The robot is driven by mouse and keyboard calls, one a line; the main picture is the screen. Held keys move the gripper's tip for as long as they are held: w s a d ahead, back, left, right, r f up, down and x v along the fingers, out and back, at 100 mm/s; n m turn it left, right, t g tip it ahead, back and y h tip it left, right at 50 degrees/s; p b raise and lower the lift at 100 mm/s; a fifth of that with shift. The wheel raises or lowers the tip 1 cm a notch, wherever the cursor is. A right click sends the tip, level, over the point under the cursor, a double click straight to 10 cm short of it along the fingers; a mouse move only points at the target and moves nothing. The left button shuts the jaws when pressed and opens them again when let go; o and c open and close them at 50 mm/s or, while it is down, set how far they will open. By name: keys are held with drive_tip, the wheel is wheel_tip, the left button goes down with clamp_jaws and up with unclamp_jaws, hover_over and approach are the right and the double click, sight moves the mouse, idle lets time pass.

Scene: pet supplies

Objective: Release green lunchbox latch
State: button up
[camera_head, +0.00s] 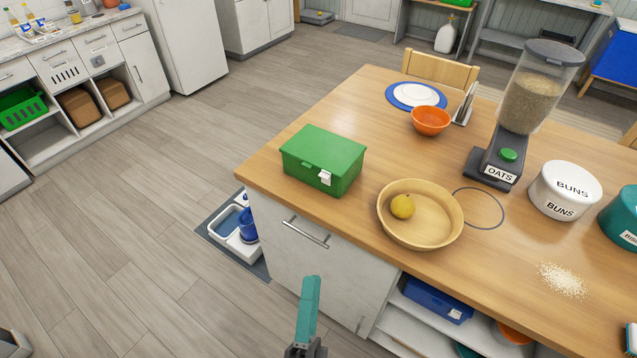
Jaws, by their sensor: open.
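The green lunchbox (322,150) sits closed on the near left corner of the wooden table. Its small white latch (325,178) is on the front face, toward the right; it looks fastened, but it is small in the picture. My gripper (311,282) shows at the bottom middle, with teal fingers pointing up. It is below and in front of the lunchbox, apart from it, with nothing seen in it. The fingers overlap in this view, so the gap between them is hidden.
A wooden bowl (421,229) with a yellow fruit (402,206) stands right of the lunchbox. Behind are an orange bowl (430,121) and an oats dispenser (515,124). A drawer handle (305,233) sticks out below the table edge. Floor at left is clear.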

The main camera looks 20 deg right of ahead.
drive_tip(key=w+d+m+g+h, duration=0.3)
drive_tip(key=w+m+g, duration=0.7)
drive_tip(key=w+m, duration=1.25)
drive_tip(key=shift+m+h, duration=0.4)
drive_tip(key=shift+m, duration=0.45)
drive_tip(key=x, duration=0.9)
drive_tip(key=shift+s+d+r, duration=0.2)
drive_tip(key=shift+s+r, duration=0.05)
drive_tip(key=shift+s, duration=0.1)
drive_tip(key=shift+c, duration=0.3)
drive_tip(key=c, duration=1)
